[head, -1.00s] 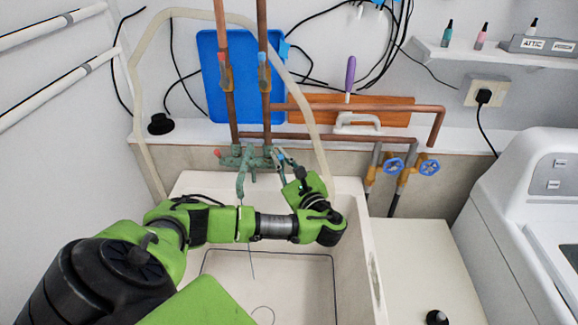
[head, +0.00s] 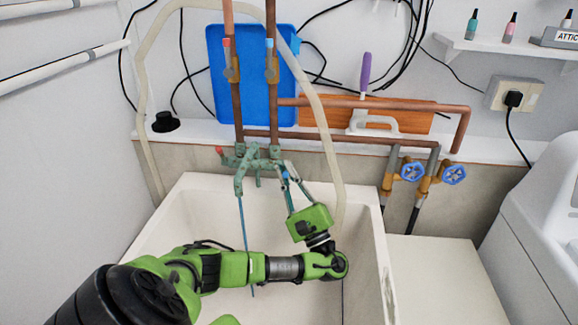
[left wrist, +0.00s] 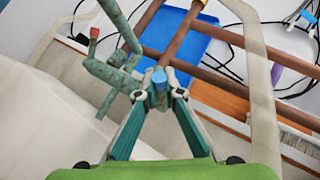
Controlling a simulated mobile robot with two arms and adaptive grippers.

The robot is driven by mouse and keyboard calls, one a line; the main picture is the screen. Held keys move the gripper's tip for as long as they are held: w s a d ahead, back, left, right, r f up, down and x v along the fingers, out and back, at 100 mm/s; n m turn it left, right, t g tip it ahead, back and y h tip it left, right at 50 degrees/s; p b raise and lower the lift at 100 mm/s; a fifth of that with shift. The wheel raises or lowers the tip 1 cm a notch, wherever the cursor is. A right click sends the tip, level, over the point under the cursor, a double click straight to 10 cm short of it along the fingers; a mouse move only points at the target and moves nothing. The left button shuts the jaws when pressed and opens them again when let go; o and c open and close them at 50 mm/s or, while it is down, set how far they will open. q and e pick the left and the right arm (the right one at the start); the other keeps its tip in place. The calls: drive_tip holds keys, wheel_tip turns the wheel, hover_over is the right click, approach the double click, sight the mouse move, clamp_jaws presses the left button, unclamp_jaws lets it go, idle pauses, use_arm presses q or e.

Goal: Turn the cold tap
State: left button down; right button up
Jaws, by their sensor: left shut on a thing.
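The weathered green tap assembly (head: 250,160) hangs at the end of the copper pipes, over the back of the white sink. Its blue-tipped cold handle (left wrist: 160,86) points toward my wrist camera. My left gripper (left wrist: 160,97) is shut on this handle, one finger on each side. In the head view my left gripper (head: 284,178) reaches up to the tap's right side, and its fingers partly hide the handle. The red-tipped handle (left wrist: 95,36) is free at the left. A thin bluish line runs below the spout (head: 239,186); I cannot tell whether it is water. My right gripper is out of view.
The sink's (head: 384,262) walls surround my left forearm. A pale hose (head: 327,130) arches behind the tap and down its right side. Blue valve wheels (head: 453,174) stand right of the sink. A white machine (head: 545,215) fills the far right.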

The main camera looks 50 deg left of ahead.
use_arm(q)
drive_tip(key=shift+f, duration=0.1)
drive_tip(key=c, duration=2.2)
unclamp_jaws()
drive_tip(key=shift+o, duration=0.3)
drive_tip(key=shift+d+f, duration=0.15)
drive_tip(key=shift+d, duration=0.05)
drive_tip(key=v, duration=0.7)
drive_tip(key=shift+f, duration=0.1)
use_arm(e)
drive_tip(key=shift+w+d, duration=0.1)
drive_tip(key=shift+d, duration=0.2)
use_arm(q)
drive_tip(key=shift+a, duration=0.1)
